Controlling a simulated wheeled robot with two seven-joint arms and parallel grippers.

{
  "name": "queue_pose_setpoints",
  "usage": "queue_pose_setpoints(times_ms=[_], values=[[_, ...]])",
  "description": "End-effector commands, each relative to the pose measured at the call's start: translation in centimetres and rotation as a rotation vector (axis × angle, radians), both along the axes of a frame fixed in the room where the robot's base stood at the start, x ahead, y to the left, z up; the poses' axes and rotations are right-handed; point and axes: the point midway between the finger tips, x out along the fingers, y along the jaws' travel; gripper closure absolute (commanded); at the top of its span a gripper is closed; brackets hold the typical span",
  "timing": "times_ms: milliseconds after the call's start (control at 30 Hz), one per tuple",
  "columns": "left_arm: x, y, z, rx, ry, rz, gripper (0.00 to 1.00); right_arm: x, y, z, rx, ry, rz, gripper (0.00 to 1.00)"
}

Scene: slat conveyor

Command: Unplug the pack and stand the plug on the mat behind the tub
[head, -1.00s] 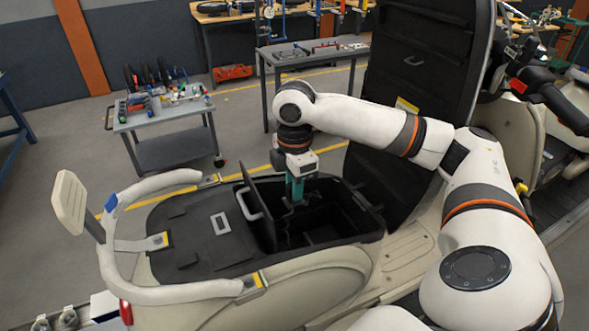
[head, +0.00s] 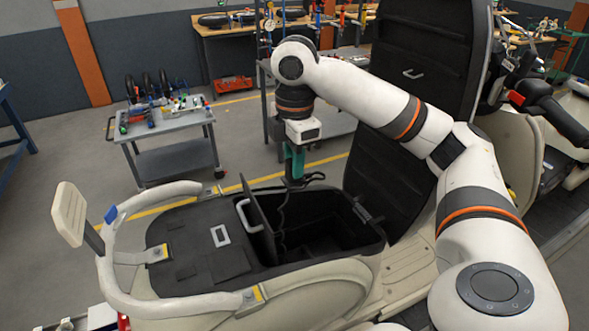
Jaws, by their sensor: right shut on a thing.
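My right gripper (head: 294,170) is shut on a dark plug (head: 296,183), above the far rim of the open tub (head: 345,243) under the raised seat. A thin black cable (head: 281,222) hangs from the plug into the tub. A black upright panel with a pale handle (head: 246,215) stands at the tub's left end; I cannot tell whether it is the pack. A dark mat-like surface (head: 190,240) with a pale rectangular frame lies left of the tub. The tub's floor is in shadow. My left gripper is out of view.
A white grab rail (head: 150,300) curves around the rear of the scooter. The raised black seat (head: 415,110) stands right of the tub, close to my right arm. A grey tool cart (head: 165,128) stands behind on the floor.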

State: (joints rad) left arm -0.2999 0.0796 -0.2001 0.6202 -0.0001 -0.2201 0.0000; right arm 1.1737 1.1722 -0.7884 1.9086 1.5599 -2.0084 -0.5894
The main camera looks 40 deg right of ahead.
Motion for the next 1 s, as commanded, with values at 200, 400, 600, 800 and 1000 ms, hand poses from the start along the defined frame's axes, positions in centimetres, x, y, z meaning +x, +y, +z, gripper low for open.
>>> queue_pose_setpoints(times_ms=[200, 400, 600, 800, 1000], values=[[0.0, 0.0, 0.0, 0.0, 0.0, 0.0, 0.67, 0.0, 0.0, 0.1, -0.001, 0.001, -0.001, 1.0], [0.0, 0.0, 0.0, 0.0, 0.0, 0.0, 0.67, 0.0, 0.0, 0.1, 0.0, 0.001, -0.001, 1.0], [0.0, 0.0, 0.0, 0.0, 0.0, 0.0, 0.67, 0.2, 1.3, 0.2, 0.001, 0.0, 0.003, 1.0], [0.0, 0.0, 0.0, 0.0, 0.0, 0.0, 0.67, 0.5, 3.7, 0.2, 0.001, 0.0, 0.003, 1.0], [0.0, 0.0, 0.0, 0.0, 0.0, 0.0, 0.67, 0.8, 6.1, 0.2, 0.001, 0.0, 0.004, 1.0]])
